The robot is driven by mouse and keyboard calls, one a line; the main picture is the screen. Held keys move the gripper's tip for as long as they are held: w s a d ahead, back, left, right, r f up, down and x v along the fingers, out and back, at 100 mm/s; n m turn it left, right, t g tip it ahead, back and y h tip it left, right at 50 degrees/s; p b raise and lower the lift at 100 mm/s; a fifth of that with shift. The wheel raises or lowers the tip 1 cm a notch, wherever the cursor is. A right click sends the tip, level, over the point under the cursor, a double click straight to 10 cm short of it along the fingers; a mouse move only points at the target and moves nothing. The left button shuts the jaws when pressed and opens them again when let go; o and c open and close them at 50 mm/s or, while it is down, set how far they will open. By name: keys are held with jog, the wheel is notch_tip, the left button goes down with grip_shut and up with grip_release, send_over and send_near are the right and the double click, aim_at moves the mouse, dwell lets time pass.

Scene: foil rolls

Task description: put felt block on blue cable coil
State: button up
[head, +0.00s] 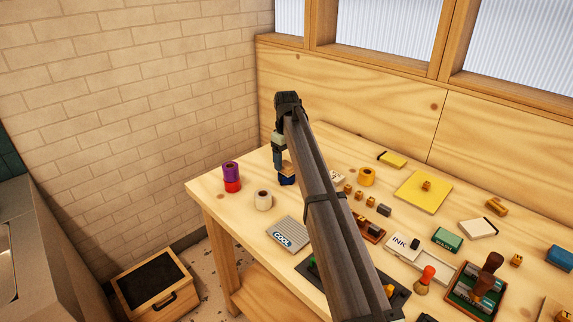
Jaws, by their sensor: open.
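My gripper (278,166) is at the far left part of the table, pointing down, with its jaws open. A dark blue roll (287,181), which looks like the blue cable coil, stands on the table just below and right of the fingers. A small tan block (287,168), possibly the felt block, shows directly above the blue coil, close to the fingers. It appears to rest on the coil, but the view is too small to tell whether it touches coil or fingers. My arm hides part of the table to the right.
A grey COOL pad (287,233) lies in front. Stamps and ink pads crowd the right.

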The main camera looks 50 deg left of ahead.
aim_at(286, 164)
notch_tip(286, 164, up, 10)
dwell(0.4)
